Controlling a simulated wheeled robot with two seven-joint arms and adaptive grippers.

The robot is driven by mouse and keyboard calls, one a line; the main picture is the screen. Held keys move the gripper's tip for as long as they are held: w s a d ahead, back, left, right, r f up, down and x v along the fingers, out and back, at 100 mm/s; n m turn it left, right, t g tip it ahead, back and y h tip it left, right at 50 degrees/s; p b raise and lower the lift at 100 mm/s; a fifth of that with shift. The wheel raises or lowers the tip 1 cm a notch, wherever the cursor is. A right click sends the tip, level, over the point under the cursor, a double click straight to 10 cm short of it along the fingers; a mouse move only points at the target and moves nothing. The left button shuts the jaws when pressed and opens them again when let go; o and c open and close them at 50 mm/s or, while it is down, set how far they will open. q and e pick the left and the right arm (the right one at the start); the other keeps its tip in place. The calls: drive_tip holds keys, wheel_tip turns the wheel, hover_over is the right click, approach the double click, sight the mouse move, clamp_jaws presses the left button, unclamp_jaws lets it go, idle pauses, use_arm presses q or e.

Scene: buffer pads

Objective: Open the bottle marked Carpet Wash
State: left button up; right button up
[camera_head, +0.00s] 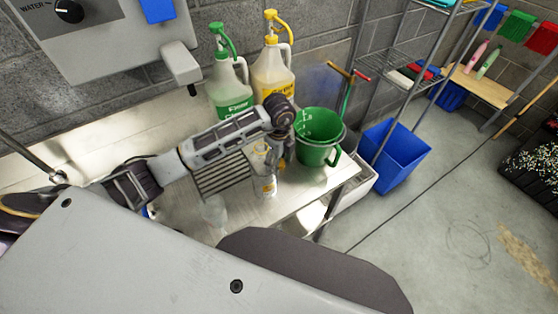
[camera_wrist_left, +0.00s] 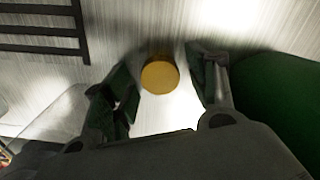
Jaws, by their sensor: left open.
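A small bottle (camera_head: 266,185) with a yellowish label stands on the table (camera_head: 292,203) beside the green bucket. I cannot read its label. Its round yellow cap (camera_wrist_left: 160,75) shows from above in the left wrist view. My left gripper (camera_head: 269,157) points down over the bottle, its fingers open on either side of the cap, with gaps visible. The gripper partly hides the bottle top in the head view. My right gripper is not in view.
A green bucket (camera_head: 319,153) stands close to the right of my gripper. Large jugs with a green pump (camera_head: 229,88) and a yellow pump (camera_head: 272,75) stand behind. A dark slotted rack (camera_head: 222,176) and a clear container (camera_head: 214,211) lie to the left.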

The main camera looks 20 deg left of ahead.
use_arm(q)
drive_tip(key=shift+r, duration=0.6)
wheel_tip(320, 180, up, 11)
drive_tip(key=shift+b, duration=0.45)
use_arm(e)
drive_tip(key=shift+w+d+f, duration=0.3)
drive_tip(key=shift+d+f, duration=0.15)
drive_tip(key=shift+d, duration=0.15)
use_arm(q)
drive_tip(key=shift+r, duration=0.1)
